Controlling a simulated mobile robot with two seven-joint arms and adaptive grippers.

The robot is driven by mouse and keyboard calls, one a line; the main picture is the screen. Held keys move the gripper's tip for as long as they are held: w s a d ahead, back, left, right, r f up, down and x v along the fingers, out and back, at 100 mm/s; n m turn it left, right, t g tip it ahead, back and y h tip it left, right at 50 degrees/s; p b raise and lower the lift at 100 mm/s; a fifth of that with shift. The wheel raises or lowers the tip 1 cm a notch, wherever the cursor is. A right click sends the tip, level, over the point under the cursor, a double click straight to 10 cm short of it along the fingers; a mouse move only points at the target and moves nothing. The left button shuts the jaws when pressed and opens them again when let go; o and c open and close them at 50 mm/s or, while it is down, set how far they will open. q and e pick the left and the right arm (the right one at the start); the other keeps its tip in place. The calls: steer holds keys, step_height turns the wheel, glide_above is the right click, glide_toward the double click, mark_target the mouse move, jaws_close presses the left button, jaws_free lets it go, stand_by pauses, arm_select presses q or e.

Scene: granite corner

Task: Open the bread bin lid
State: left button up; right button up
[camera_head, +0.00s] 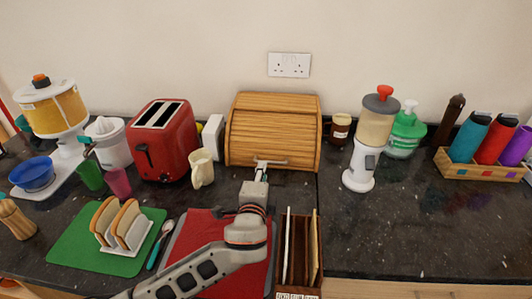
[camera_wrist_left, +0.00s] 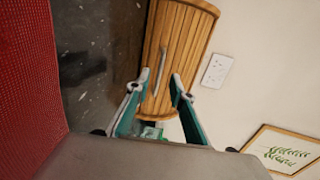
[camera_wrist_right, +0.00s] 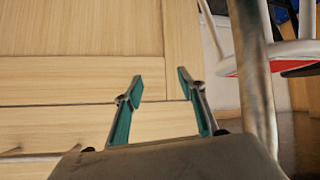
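The wooden bread bin (camera_head: 272,125) stands against the back wall, with its slatted roll lid (camera_head: 270,138) down. A grey bar handle (camera_head: 270,162) runs along the lid's lower front. My left gripper (camera_head: 261,172) is at the handle, near its left part. In the left wrist view the bin (camera_wrist_left: 186,55) and handle (camera_wrist_left: 160,68) lie ahead, and the fingers (camera_wrist_left: 155,88) are open, one on each side of the handle's near end. Contact cannot be told. My right gripper (camera_wrist_right: 160,80) is open and empty before a light wooden cabinet front (camera_wrist_right: 80,80), below the head view.
A cream mug (camera_head: 202,168) and red toaster (camera_head: 162,140) stand left of the bin. A brown jar (camera_head: 340,128) and white-based dispenser (camera_head: 359,178) stand right. A red mat (camera_head: 190,235) and wooden rack (camera_head: 300,255) lie in front.

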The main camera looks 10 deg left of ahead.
mark_target(273, 141)
arm_select(q)
steer(key=shift+x, duration=3.8)
steer(key=shift+r, duration=0.1)
jaws_close()
